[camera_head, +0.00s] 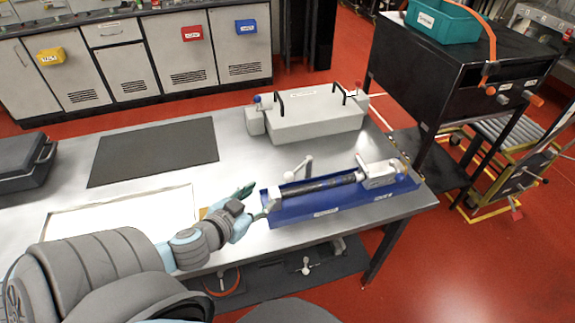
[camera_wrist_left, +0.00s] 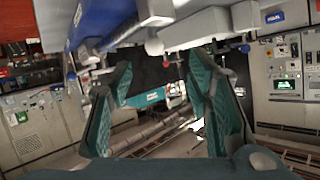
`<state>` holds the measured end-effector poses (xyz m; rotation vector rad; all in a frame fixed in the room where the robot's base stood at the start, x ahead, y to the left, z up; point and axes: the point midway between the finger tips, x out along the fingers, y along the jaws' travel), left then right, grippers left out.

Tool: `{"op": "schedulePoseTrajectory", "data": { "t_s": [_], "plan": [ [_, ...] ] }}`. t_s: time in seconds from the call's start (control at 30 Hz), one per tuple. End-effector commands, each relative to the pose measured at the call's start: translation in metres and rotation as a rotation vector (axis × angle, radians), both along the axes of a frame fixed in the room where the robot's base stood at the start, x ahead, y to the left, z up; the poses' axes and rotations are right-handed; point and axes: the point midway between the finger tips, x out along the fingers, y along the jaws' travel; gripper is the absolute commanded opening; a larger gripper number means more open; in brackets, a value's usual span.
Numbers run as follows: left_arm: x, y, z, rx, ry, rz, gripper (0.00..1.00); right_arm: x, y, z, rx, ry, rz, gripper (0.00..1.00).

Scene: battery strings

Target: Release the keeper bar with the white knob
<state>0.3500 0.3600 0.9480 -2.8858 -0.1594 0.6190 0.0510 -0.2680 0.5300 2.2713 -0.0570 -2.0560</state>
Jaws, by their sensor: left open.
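A blue tray (camera_head: 310,208) lies along the front edge of the metal table and holds a dark rod (camera_head: 325,184). A small lever with a pale knob (camera_head: 308,159) stands tilted at the tray's back side; I cannot tell for sure whether it is the keeper bar. A second pale lever (camera_head: 361,162) rises by a light grey block (camera_head: 380,176) at the right end. My left gripper (camera_head: 259,199) is open at the tray's left end, apart from the pale knob. Its teal fingers (camera_wrist_left: 160,70) are spread with nothing held in the left wrist view. My right gripper is out of view.
A grey box (camera_head: 305,118) with black handles stands behind the tray. A dark mat (camera_head: 155,150) and a white panel (camera_head: 118,215) lie to the left, beside a black case (camera_head: 22,162). A black cart (camera_head: 450,80) with a teal bin (camera_head: 442,22) stands right of the table.

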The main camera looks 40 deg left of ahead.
Motion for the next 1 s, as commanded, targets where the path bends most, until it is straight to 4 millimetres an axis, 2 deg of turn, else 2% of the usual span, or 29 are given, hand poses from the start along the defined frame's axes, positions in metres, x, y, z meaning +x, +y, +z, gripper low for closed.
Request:
{"op": "schedulePoseTrajectory", "data": {
  "t_s": [0.07,0.17,0.4,0.6,0.77,1.0],
  "plan": [
    [0.008,-0.002,0.002,-0.008,-0.024,-0.032,0.46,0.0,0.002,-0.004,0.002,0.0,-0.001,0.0],
    [0.022,-0.001,-0.005,-0.015,-0.03,-0.032,0.46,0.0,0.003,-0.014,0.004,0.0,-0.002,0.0],
    [0.086,0.006,-0.033,-0.019,-0.03,-0.028,0.46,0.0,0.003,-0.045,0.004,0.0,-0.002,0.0],
    [0.124,0.011,-0.046,-0.016,-0.026,-0.03,0.46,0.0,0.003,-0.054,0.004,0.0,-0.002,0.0],
    [0.135,0.012,-0.05,-0.015,-0.023,-0.032,0.46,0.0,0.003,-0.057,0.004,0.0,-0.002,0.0],
    [0.137,0.012,-0.049,-0.014,-0.023,-0.032,0.46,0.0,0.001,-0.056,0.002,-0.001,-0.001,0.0]
  ]
}}
